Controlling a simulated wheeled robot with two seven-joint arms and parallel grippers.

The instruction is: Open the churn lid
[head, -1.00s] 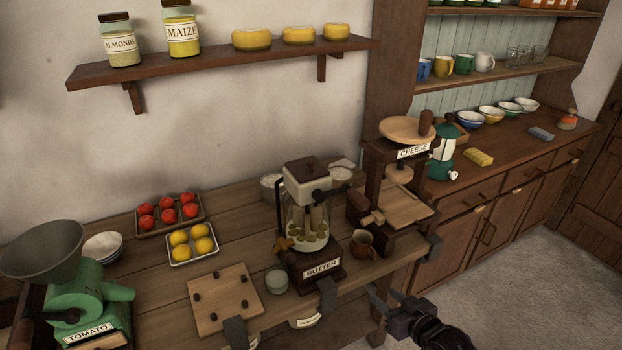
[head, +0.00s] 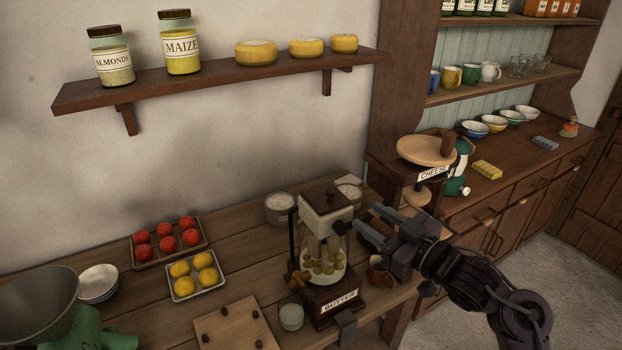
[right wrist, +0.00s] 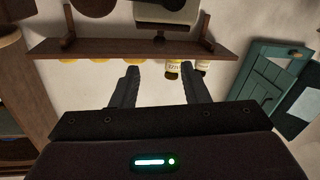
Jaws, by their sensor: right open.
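The butter churn (head: 322,262) stands on the wooden table, a glass jar with pale contents on a dark base labelled BUTTER. Its lid (head: 325,198) is a cream block with a dark top, and it sits on the jar. My right gripper (head: 362,220) is open and empty just to the right of the lid, its fingers pointing left towards it. I cannot tell whether a fingertip touches the churn. In the right wrist view the open fingers (right wrist: 158,82) have nothing between them. My left gripper is out of view.
A cheese press (head: 425,165) stands behind my right arm, and a brown jug (head: 380,272) is below it. A small cup (head: 291,316), a peg board (head: 238,328), lemons (head: 194,275) and tomatoes (head: 166,239) lie left of the churn. A wall shelf (head: 230,80) hangs above.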

